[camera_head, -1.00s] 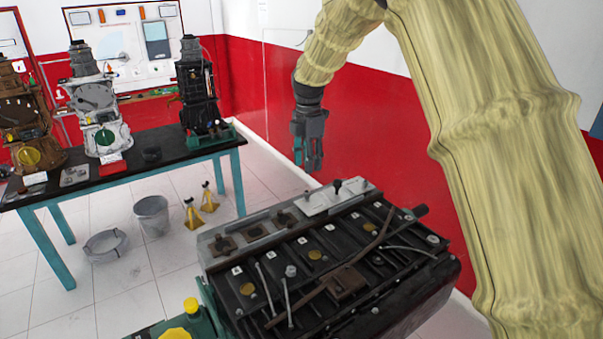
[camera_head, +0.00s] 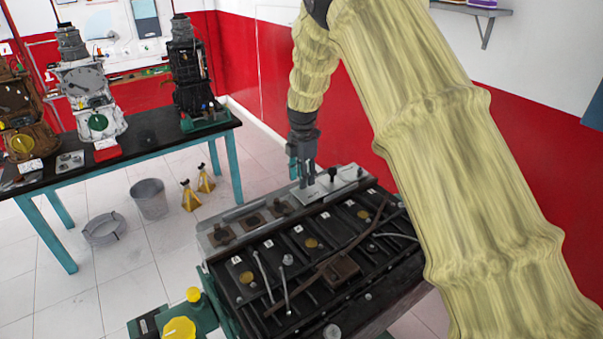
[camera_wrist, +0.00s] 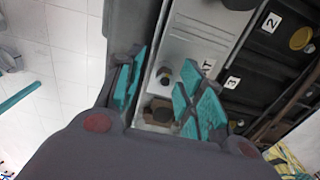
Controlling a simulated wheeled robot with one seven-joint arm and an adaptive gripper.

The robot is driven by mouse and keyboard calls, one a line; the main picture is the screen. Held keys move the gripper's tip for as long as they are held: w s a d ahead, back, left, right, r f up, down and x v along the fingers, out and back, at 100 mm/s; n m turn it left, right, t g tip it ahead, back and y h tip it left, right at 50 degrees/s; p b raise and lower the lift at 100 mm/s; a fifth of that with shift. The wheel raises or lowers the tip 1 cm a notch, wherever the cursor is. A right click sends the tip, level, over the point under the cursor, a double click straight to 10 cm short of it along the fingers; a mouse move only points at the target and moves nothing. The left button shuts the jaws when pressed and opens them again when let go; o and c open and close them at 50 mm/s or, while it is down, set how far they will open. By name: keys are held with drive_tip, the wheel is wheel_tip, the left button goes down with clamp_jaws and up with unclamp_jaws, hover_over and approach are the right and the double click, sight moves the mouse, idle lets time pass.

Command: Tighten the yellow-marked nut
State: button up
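My gripper (camera_head: 302,172) is low over the near end of the pale plate (camera_head: 345,178) on the engine (camera_head: 310,255). In the wrist view my gripper (camera_wrist: 164,92) is open, its teal fingers apart. A small dark nut or bolt (camera_wrist: 164,76) on the plate and a brown hex-shaped piece (camera_wrist: 158,112) show between the fingers; neither looks gripped. A dark upright stud (camera_head: 332,174) stands farther along the plate. No yellow mark is clear on any nut; contact with the plate cannot be told.
The engine top has numbered covers, brass discs (camera_head: 311,243), thin rods and a brown bar (camera_head: 340,270). A black-topped table (camera_head: 130,150) with engine models stands at the left. A bucket (camera_head: 150,198) and yellow stands (camera_head: 190,195) are on the floor. A red wall is behind.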

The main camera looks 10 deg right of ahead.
drive_tip(key=shift+s+r, duration=0.2)
drive_tip(key=shift+s, duration=0.45)
drive_tip(key=shift+w+f, duration=0.35)
drive_tip(key=shift+w, duration=0.1)
drive_tip(key=shift+c, duration=0.6)
drive_tip(key=shift+w, duration=0.1)
drive_tip(key=c, duration=0.7)
drive_tip(key=shift+s+r, duration=0.25)
drive_tip(key=shift+s, duration=0.1)
clamp_jaws()
drive_tip(key=shift+w+f, duration=0.2)
